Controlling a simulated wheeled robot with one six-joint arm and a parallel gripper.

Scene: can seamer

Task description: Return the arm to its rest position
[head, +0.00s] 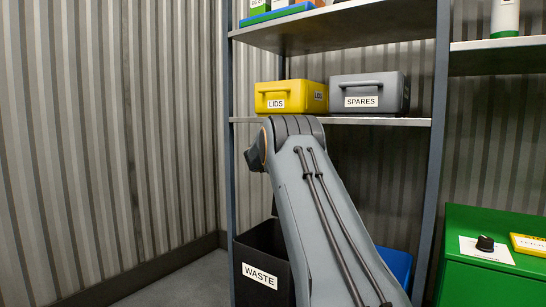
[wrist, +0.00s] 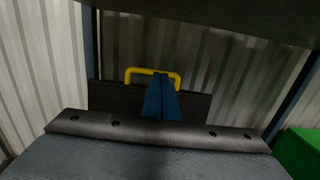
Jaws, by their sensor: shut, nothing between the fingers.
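My arm (head: 325,215) rises from the lower right of the head view and bends at a dark joint just below the shelf with the boxes. My gripper is hidden behind the arm in that view. In the wrist view my gripper (wrist: 162,98) shows as blue fingers closed together with nothing between them.
A yellow LIDS box (head: 290,97) and a grey SPARES box (head: 368,93) stand on the shelf (head: 380,121). A black WASTE bin (head: 262,262) is below, left of my arm. A green cabinet (head: 490,285) with a knob is at right. Floor at lower left is clear.

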